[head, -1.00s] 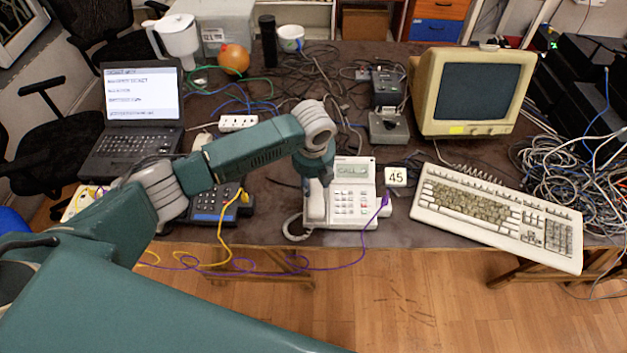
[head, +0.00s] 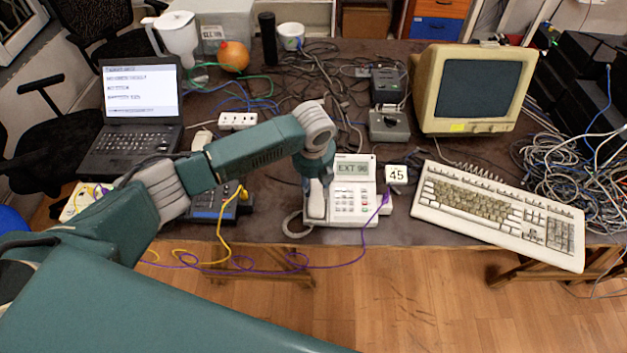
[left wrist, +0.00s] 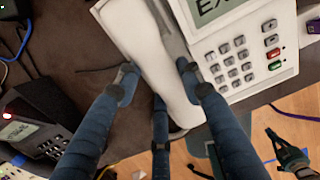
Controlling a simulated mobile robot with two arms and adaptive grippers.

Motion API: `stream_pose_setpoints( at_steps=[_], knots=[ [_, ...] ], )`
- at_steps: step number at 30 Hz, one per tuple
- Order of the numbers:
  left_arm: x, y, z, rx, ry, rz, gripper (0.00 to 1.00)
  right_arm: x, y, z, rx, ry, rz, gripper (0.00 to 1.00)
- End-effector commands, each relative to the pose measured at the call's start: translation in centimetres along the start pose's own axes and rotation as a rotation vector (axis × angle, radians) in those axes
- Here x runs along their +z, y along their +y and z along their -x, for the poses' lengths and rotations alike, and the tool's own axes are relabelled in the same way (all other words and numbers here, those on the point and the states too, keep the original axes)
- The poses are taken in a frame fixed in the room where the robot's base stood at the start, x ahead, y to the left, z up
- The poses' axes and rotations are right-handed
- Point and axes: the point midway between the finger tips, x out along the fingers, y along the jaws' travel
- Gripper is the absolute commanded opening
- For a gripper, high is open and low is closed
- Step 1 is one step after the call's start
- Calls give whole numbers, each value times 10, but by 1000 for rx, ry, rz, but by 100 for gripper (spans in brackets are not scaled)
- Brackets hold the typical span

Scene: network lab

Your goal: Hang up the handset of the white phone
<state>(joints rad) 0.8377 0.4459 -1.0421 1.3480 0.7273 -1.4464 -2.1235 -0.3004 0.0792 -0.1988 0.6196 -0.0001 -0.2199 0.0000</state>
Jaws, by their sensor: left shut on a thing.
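The white phone (head: 372,212) sits near the table's front edge, its screen reading "EXT 96". Its white handset (head: 317,208) lies along the phone's left side; in the left wrist view the handset (left wrist: 150,55) runs lengthwise beside the keypad. My left gripper (head: 316,180) comes down on it from above. In the left wrist view its blue fingers (left wrist: 158,82) are on either side of the handset, shut on it. Whether the handset fully rests in its cradle is hidden. A dark gripper-like shape (left wrist: 288,152), perhaps my right gripper, shows small over the floor.
A dark blue phone (head: 208,202) stands to the left under my arm. A purple cable (head: 372,235) hangs off the front edge. A power strip (head: 237,121) and loose cables lie behind.

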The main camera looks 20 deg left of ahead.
Motion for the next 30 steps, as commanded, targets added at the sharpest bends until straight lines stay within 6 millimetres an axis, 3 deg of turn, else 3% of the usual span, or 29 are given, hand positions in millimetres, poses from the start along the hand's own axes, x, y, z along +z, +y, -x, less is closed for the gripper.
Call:
stream_pose_setpoints(
  at_steps=[1,2,5,17,30],
  knots=[
    [0,0,0,0,0,0,2,0,-1,0,-1,0,0,0],
    [0,0,0,0,0,0,42,0,-1,0,-1,0,0,0],
    [0,0,0,0,0,0,60,0,-2,0,-2,1,-1,0],
    [1,-1,8,-2,-1,-1,60,0,1,0,1,0,3,0],
    [1,0,94,-2,-4,-1,60,0,0,0,0,1,1,0]
  ],
)
